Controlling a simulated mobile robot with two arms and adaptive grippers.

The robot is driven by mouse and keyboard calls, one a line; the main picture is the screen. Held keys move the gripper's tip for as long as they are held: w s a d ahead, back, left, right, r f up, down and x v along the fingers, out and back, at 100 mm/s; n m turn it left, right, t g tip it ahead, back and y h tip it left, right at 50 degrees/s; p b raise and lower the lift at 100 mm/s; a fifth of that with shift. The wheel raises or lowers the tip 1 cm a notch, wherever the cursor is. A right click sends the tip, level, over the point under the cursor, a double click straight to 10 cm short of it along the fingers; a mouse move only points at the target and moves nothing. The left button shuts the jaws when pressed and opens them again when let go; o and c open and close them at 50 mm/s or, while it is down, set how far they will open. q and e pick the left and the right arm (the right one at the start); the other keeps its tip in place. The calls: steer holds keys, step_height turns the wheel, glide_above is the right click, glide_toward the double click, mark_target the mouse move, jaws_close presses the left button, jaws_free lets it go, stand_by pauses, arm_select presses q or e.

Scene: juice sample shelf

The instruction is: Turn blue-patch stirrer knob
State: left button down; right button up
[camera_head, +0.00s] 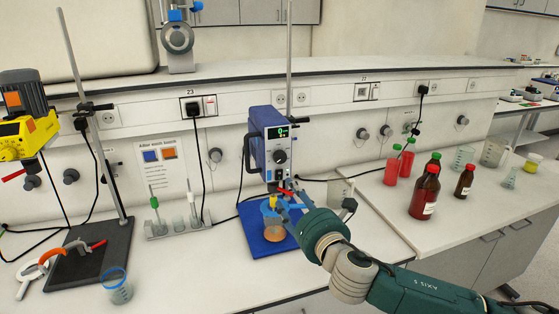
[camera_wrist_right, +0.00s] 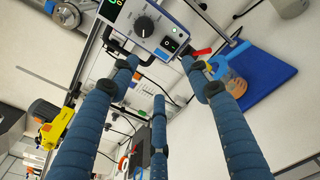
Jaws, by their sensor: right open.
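The blue stirrer (camera_head: 264,140) hangs on an upright rod above a blue base plate (camera_head: 257,236). Its front has a lit green display and a dark round stirrer knob (camera_head: 280,156). The knob also shows near the top of the right wrist view (camera_wrist_right: 144,25), with a lit green switch below and to its right. My right gripper (camera_head: 284,198) is open and empty, just below the stirrer's front panel. In the right wrist view its fingers (camera_wrist_right: 158,66) are spread, apart from the knob. My left gripper is not in view.
An orange-filled vessel (camera_head: 274,232) stands under the stirrer, near my fingers. A yellow stirrer (camera_head: 28,132) is at the far left. Red bottles (camera_head: 425,191) stand on the right bench. A vial rack (camera_head: 178,228) stands left of the base plate. Black cables hang along the wall.

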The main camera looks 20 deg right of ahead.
mark_target(281, 160)
steer(key=w+r+n+p, duration=0.1)
steer(key=w, duration=0.3)
steer(key=w+d+r+n+p, duration=0.1)
steer(key=w, duration=0.2)
steer(key=w+r+n+t+p, duration=0.1)
steer(key=w, duration=0.3)
steer(key=shift+w+d+r+p, duration=0.15)
steer(key=shift+w+r+p, duration=0.15)
steer(key=shift+r, duration=0.05)
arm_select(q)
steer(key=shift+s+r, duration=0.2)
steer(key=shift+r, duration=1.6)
arm_select(e)
steer(key=shift+w, duration=0.4)
steer(key=shift+f, duration=0.1)
steer(key=c, duration=1.1)
